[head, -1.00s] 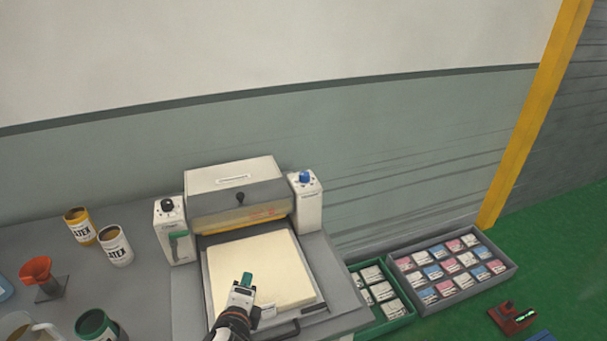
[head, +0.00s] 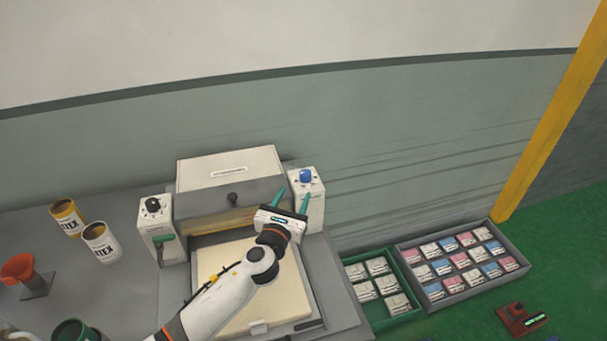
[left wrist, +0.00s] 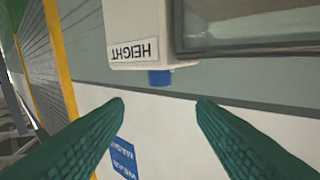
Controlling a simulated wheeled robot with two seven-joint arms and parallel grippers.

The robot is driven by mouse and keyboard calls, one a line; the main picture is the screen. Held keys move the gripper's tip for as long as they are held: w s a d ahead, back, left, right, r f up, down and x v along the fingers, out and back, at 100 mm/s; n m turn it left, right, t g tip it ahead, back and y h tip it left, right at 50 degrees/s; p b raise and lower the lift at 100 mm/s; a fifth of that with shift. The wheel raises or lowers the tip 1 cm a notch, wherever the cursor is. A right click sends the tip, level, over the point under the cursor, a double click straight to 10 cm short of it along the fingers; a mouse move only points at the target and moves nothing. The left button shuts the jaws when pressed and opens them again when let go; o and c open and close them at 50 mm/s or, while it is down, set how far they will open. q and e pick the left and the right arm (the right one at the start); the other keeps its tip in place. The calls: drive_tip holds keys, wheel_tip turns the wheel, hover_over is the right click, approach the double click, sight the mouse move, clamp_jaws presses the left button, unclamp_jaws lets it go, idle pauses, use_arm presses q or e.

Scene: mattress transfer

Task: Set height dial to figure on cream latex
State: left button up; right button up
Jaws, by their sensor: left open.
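The height dial is a blue knob (head: 306,176) on top of the white box at the right of the press. In the left wrist view the blue knob (left wrist: 160,77) shows beside an upside-down HEIGHT label (left wrist: 134,50). My left gripper (head: 292,196) is open and empty, with green fingers pointing toward the box, just short of the knob. In the left wrist view the knob lies beyond the gap between the fingertips (left wrist: 160,103), not touched. A cream-white latex can (head: 102,243) stands on the left of the bench; no figure on it is legible. My right gripper is not in view.
A yellow latex can (head: 67,218) stands behind the cream one. The press has a cream slab (head: 270,285) on its bed and a black knob (head: 153,204) on its left box. A green tray (head: 378,325) and a grey tray (head: 440,301) of packets lie right.

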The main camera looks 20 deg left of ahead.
sight(304, 177)
use_arm(q)
drive_tip(key=w, duration=0.5)
drive_tip(key=w+f, duration=0.1)
drive_tip(key=w, duration=0.2)
drive_tip(key=shift+w+r, duration=0.3)
drive_tip(key=shift+w, duration=0.15)
drive_tip(key=shift+w+f, duration=0.1)
drive_tip(key=shift+w, duration=0.05)
drive_tip(key=c, duration=1)
